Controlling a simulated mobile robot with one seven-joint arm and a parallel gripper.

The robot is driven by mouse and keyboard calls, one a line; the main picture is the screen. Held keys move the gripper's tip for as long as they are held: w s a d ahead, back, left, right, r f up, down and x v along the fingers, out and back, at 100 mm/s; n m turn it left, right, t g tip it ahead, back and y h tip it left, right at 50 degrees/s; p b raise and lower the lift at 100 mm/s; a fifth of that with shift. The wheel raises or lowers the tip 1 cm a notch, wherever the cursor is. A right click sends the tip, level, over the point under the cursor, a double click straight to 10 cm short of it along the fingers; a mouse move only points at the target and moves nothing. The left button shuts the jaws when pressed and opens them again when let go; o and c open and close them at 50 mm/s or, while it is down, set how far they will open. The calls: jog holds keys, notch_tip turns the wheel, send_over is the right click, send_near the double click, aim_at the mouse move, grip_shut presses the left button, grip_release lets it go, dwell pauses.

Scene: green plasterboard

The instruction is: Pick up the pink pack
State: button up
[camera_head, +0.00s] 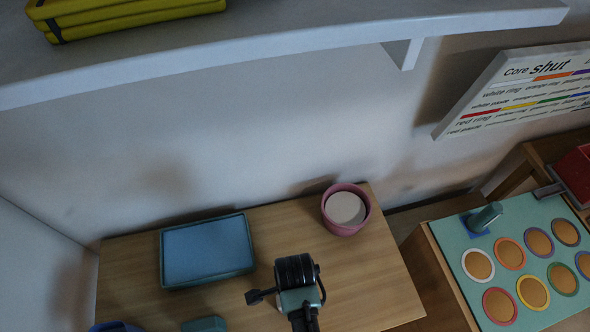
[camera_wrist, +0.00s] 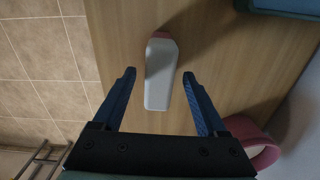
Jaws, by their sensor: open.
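The only pack-like thing with pink on it is a pale grey-white pack (camera_wrist: 159,92) with a pink end, on the wooden table in the wrist view. My gripper (camera_wrist: 159,73) is open, with one blue finger on each side of the pack and a gap on both sides. I cannot tell how far above it the fingers are. In the head view my wrist is over the table's front part; the pack is not visible there and the fingers cannot be made out.
A pink pot (camera_head: 345,210) stands at the table's back right corner. A blue tray (camera_head: 207,250) lies to the left. A teal item (camera_head: 203,324) is at the front. A white shelf (camera_head: 280,42) overhangs. A board with coloured rings (camera_head: 530,290) is at the right.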

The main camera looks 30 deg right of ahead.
jog(key=shift+f, duration=1.9)
grip_shut()
